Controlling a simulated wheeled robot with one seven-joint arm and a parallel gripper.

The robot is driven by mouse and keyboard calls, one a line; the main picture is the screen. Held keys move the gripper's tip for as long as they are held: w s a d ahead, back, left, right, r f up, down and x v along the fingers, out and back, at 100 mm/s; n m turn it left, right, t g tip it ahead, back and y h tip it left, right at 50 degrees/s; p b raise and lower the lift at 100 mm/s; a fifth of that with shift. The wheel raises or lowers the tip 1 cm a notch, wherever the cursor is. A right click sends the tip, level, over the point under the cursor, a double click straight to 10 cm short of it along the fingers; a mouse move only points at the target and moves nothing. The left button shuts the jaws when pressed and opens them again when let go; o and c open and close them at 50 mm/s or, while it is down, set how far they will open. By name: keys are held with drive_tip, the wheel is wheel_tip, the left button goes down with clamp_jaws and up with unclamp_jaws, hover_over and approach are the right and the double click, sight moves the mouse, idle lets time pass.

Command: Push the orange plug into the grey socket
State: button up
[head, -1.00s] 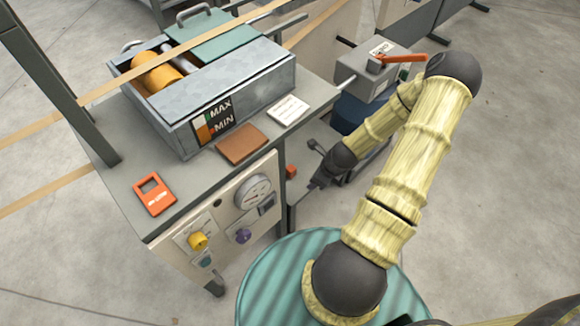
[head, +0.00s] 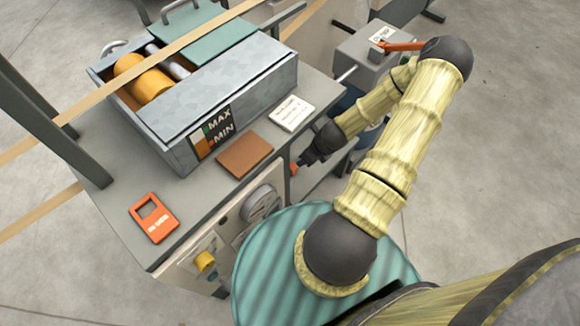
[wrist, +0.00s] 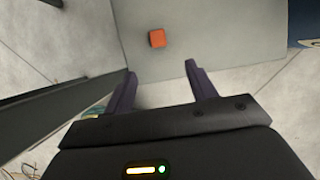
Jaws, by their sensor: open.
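An orange block, likely the plug (wrist: 156,38), shows in the wrist view on or above a flat grey surface, ahead of my fingers. Its orange also shows in the head view (head: 294,168), beside the bench's right side and just by my fingertips. My gripper (wrist: 160,72) is open, with two dark fingers apart and nothing between them. The block lies beyond the fingertips, roughly in line with the gap. In the head view my gripper (head: 302,161) points left toward the bench side. I cannot make out the grey socket in either view.
The bench top (head: 110,215) carries a metal trough with an orange roller (head: 140,78), a brown pad (head: 245,155), a white card (head: 291,113) and an orange frame (head: 153,217). A grey box with a red lever (head: 403,46) stands behind my arm.

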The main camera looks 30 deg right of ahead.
drive_tip(key=b, duration=0.3)
approach(293, 167)
drive_tip(key=x, duration=0.6)
drive_tip(key=shift+s+d+f, duration=0.15)
drive_tip(key=shift+d+f, duration=0.1)
drive_tip(key=shift+d, duration=0.05)
drive_tip(key=shift+a+b+x, duration=0.2)
drive_tip(key=shift+b+x, duration=0.8)
drive_tip(key=shift+x, duration=1.6)
drive_tip(key=shift+r, duration=0.15)
drive_tip(key=c, duration=1)
